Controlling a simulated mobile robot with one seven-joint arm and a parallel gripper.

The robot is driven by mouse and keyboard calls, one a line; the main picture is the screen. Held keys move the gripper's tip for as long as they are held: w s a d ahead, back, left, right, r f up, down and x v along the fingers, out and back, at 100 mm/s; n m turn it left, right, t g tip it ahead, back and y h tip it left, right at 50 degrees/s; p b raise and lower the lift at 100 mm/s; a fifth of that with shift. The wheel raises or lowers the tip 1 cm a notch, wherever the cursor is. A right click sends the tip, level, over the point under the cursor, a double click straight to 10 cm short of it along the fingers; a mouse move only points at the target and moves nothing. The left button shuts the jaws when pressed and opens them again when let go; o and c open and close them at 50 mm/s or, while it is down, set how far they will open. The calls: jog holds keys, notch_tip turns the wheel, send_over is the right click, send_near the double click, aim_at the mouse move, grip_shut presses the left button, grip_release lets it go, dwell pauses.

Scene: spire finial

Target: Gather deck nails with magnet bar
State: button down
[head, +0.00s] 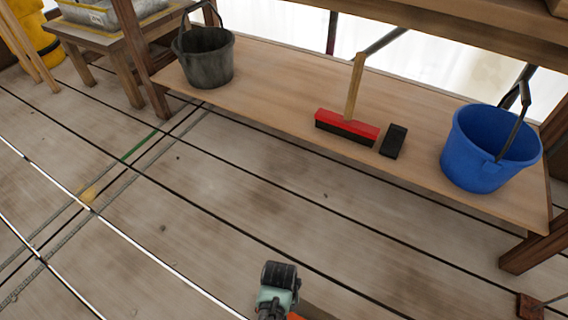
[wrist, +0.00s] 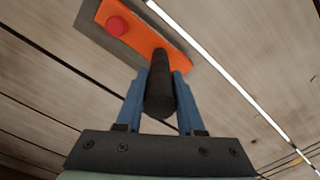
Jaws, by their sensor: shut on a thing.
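In the wrist view my gripper (wrist: 161,78) has its two blue fingers shut on the black handle of the magnet bar (wrist: 150,42). The bar has an orange top with a red round knob and a grey edge, and lies slanted beyond the fingers. Plank deck shows behind it; I cannot tell its height above the planks. In the head view only a small orange piece of the bar (head: 296,316) shows at the bottom edge, beside my arm. A few tiny dark specks (head: 163,228) lie on the deck; I cannot tell whether they are nails.
A low wooden shelf (head: 290,95) holds a dark bucket (head: 205,58), a red brush with a wooden handle (head: 347,127), a black block (head: 394,141) and a blue bucket (head: 480,160). A wooden stool (head: 108,40) stands at upper left. The mid-deck is largely clear.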

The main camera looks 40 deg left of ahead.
jog(key=shift+d, duration=3.15)
jog(key=shift+w+a+b, duration=1.3)
jog(key=shift+w+b, duration=0.75)
jog(key=shift+w, duration=2.35)
notch_tip(320, 180, up, 6)
jog(key=p, duration=0.6)
jog(key=shift+w, duration=0.1)
